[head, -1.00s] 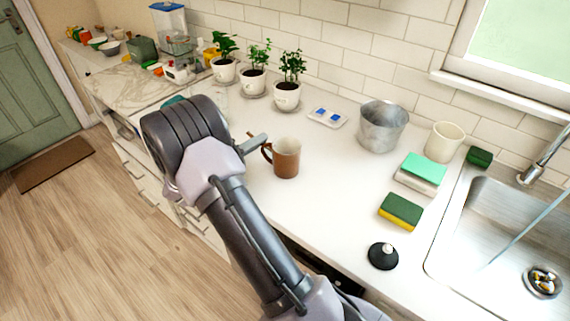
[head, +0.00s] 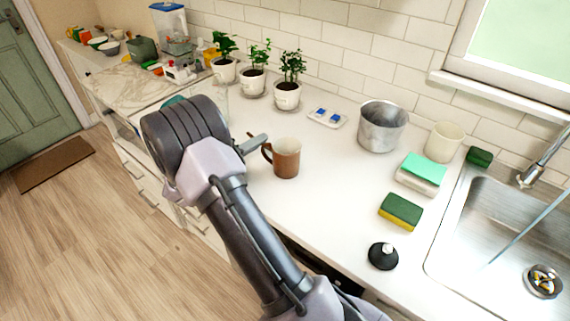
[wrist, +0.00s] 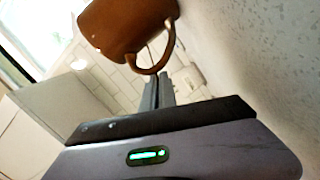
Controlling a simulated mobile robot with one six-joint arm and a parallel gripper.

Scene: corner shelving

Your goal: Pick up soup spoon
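I cannot clearly make out a soup spoon in either view. My gripper (wrist: 157,82) points at the brown mug (head: 285,158), beside its handle. In the wrist view the mug (wrist: 125,25) is close above the fingertips, its handle loop just beyond them. The two fingers lie close together with a narrow gap; whether anything thin is between them I cannot tell. In the head view one grey finger shows left of the mug, with a small dark brown tip near it that I cannot identify. My wrist hides the counter behind it.
A metal pot (head: 382,126), a cream cup (head: 444,141), sponges (head: 401,210) and a black round lid-like object (head: 382,256) stand right of the mug. Potted plants (head: 287,92) line the wall. The sink (head: 500,225) is at far right. Counter in front of the mug is clear.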

